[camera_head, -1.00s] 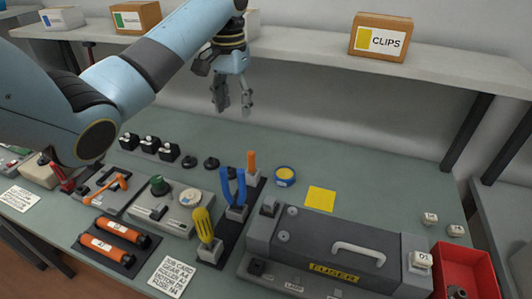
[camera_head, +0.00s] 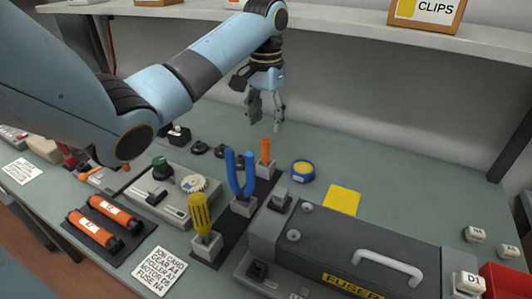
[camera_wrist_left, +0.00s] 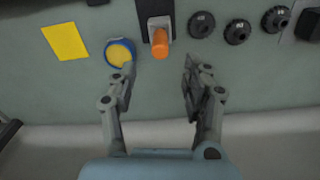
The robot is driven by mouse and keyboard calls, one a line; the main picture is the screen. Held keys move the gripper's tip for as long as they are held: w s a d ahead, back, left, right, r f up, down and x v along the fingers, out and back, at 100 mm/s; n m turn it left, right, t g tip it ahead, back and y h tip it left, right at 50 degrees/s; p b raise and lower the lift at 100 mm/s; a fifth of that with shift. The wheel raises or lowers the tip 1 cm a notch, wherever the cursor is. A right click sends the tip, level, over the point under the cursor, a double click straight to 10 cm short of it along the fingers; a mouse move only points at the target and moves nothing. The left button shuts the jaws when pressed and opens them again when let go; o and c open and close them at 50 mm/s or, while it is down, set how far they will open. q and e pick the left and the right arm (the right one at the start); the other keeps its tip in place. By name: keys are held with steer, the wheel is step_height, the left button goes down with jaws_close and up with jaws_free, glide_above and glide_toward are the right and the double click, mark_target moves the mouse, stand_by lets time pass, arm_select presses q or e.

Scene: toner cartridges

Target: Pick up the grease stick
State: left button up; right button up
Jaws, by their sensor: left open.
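The grease stick appears to be the orange stick (camera_head: 265,152) standing upright in a small grey holder at the back end of a black strip. In the left wrist view the orange stick (camera_wrist_left: 160,45) points toward the camera, just beyond the space between the fingertips. My left gripper (camera_head: 266,122) is open and empty, pointing down above and behind the stick. Its two spread fingers also show in the left wrist view (camera_wrist_left: 158,68), apart from the stick. My right gripper is not in view.
Blue pliers (camera_head: 240,172) and a yellow screwdriver (camera_head: 200,214) stand in the same strip. A blue-yellow tin (camera_head: 303,170) sits close right of the stick, beside a yellow note (camera_head: 343,199). Black knobs (camera_head: 221,151) lie to its left. A grey fuser unit (camera_head: 350,245) fills the front right.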

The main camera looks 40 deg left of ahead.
mark_target(266, 139)
arm_select(q)
step_height(266, 139, down, 4)
steer(key=shift+r, duration=0.2)
steer(key=shift+s+f, duration=0.2)
steer(key=shift+f, duration=2.5)
steer(key=c, duration=1)
steer(key=shift+r, duration=0.15)
step_height(266, 139, up, 4)
steer(key=shift+w+d+r, duration=0.1)
steer(key=shift+d, duration=0.05)
steer(key=w+d+r, duration=0.1)
steer(key=d+r, duration=0.1)
steer(key=d, duration=0.1)
steer(key=w+d+r+b, duration=0.1)
steer(key=d+r, duration=0.1)
steer(key=d, duration=0.2)
steer(key=w+d+r, duration=0.2)
steer(key=d, duration=0.1)
steer(key=shift+d+r, duration=0.3)
steer(key=shift+d, duration=0.05)
